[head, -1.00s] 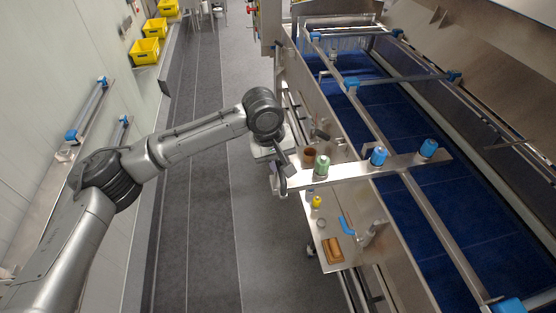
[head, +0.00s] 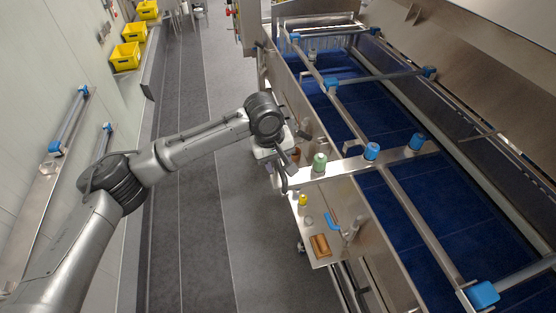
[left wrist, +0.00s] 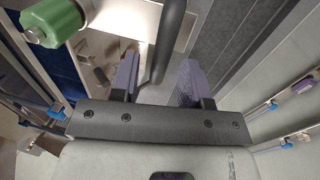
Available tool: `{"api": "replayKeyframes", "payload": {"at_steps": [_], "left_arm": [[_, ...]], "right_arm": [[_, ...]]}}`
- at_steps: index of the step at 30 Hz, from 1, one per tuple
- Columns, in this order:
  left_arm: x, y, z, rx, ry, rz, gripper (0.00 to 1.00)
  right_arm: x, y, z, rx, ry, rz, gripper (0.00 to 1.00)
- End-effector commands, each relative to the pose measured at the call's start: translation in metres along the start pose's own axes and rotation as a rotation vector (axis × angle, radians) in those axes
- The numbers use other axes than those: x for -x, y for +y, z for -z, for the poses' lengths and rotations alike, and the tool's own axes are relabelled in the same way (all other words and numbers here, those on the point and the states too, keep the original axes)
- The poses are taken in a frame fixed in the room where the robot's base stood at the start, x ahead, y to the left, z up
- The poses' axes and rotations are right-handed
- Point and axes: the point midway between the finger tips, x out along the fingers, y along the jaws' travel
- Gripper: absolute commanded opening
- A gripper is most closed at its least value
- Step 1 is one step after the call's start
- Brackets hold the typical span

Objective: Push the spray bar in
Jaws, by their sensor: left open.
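The spray bar (head: 342,168) is a flat metal bar lying across the near part of the conveyor, with one green and two blue caps on top. Its green cap (left wrist: 58,22) also shows in the left wrist view. A dark curved handle (left wrist: 168,40) is at the bar's outer end. My left gripper (head: 284,172) is at that end, outside the conveyor wall. In the left wrist view its purple fingers (left wrist: 158,82) are apart, with the handle between them. Contact with the handle cannot be told. My right gripper is not in view.
A side shelf (head: 318,228) below the bar holds a blue-handled valve (head: 333,221), a yellow-topped item (head: 303,201) and a brown block (head: 320,245). The conveyor frame has metal rails (head: 410,210). Yellow crates (head: 126,56) stand along the left wall. The grey aisle floor is clear.

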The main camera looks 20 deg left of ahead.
Motion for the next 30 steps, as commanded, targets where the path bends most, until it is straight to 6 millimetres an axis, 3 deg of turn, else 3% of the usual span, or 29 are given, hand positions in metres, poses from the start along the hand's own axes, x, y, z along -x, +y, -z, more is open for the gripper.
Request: {"api": "replayKeyframes", "payload": {"at_steps": [5, 10, 24, 30], "left_arm": [[0.001, 0.0, 0.0, 0.0, 0.0, 0.0, 0.42], [0.014, 0.0, 0.0, 0.001, 0.001, -0.001, 0.42], [0.102, 0.0, 0.0, 0.0, 0.002, -0.003, 0.42], [0.126, 0.0, 0.0, -0.001, 0.0, -0.002, 0.42]], "right_arm": [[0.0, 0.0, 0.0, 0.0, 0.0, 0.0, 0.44], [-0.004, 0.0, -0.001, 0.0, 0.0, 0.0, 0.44], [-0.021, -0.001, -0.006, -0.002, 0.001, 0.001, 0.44], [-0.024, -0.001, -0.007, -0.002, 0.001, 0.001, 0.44]]}}
